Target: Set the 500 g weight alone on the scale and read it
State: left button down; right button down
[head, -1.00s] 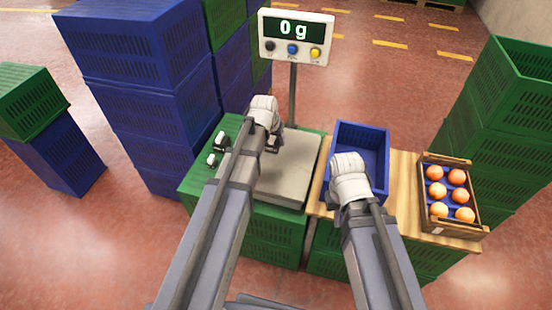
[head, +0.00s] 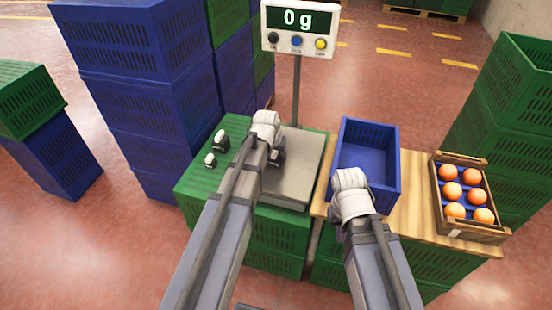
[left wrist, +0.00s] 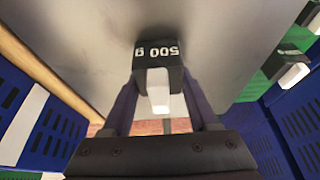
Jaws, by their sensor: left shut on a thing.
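My left gripper (head: 277,158) is over the left part of the scale's grey plate (head: 302,165). In the left wrist view it is shut on a dark weight marked 500 g (left wrist: 158,50) with a pale knob (left wrist: 158,90). The weight is in front of the plate in that view; I cannot tell any gap beneath it. The scale's display (head: 297,20) reads 0 g. Two smaller dark weights with white knobs, one behind (head: 220,140) and one in front (head: 210,160), stand on the green crate left of the plate. My right gripper (head: 350,182) is by the blue crate, its fingers hidden.
An empty blue crate (head: 391,170) stands on a wooden board (head: 415,215) right of the scale. A wooden box (head: 466,232) of oranges is at the board's right end. Tall crate stacks stand left (head: 150,90) and right (head: 505,110). The display post (head: 296,90) rises behind the plate.

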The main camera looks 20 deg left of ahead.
pick_arm(q)
jog(key=shift+r, duration=0.1)
jog(key=shift+f, duration=0.25)
jog(key=shift+c, duration=0.8)
grip_release()
jog(key=shift+r, duration=0.1)
jog(key=p+v, duration=1.1)
jog(key=v, duration=0.1)
jog(key=s+d+m+g, duration=0.1)
jog(key=s+d+g, duration=0.1)
jog(key=s+d, duration=0.4)
jog(key=s+d+f+m+g+y, duration=0.1)
jog(key=s+d, duration=0.6)
jog(key=s, duration=0.7)
jog(key=shift+d+f+m+g+y, duration=0.2)
jog(key=shift+m+g+y, duration=0.1)
jog(key=shift+m+g, duration=0.5)
